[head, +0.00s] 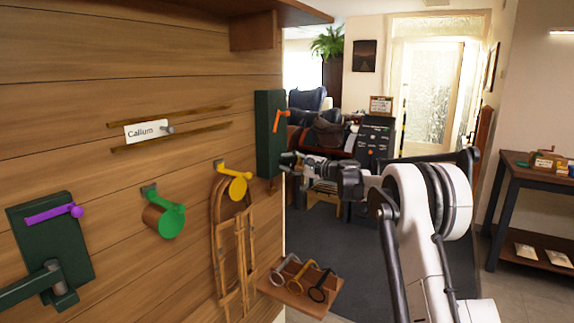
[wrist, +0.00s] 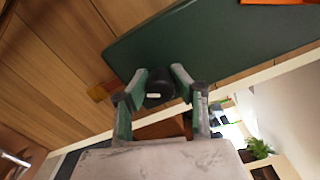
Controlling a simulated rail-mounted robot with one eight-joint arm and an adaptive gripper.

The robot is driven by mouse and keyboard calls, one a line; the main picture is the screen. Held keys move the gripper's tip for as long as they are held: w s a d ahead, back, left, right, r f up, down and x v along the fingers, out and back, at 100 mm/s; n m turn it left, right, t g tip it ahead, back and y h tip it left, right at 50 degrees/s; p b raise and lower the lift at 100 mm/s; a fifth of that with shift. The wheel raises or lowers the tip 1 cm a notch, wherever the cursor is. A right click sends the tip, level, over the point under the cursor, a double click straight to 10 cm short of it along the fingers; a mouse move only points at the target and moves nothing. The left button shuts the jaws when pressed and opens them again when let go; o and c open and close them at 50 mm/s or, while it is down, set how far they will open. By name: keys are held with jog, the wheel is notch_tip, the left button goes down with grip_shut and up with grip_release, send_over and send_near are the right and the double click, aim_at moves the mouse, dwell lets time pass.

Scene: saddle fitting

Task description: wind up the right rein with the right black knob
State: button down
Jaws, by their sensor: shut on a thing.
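The black knob (wrist: 158,92) sits between my gripper's two fingertips in the wrist view, close to the edge of a dark green panel. My gripper (wrist: 160,76) is shut on it. In the head view, my gripper (head: 287,161) reaches the lower right part of the dark green panel (head: 268,125), where the fingers hide the knob. An orange lever (head: 281,119) is higher on that panel and its edge shows in the wrist view. No rein can be clearly told apart at the knob.
A small shelf (head: 299,291) with several rings juts out below my arm. A dark table (head: 540,175) stands at right.

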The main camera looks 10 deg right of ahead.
jog(key=m, duration=0.6)
jog(key=shift+m, duration=0.3)
jog(key=m, duration=0.5)
jog(key=shift+d+m+b, duration=0.1)
jog(key=shift+m+b, duration=0.2)
jog(key=shift+b, duration=0.1)
jog(key=c, duration=1.4)
grip_release()
jog(key=v, duration=1.2)
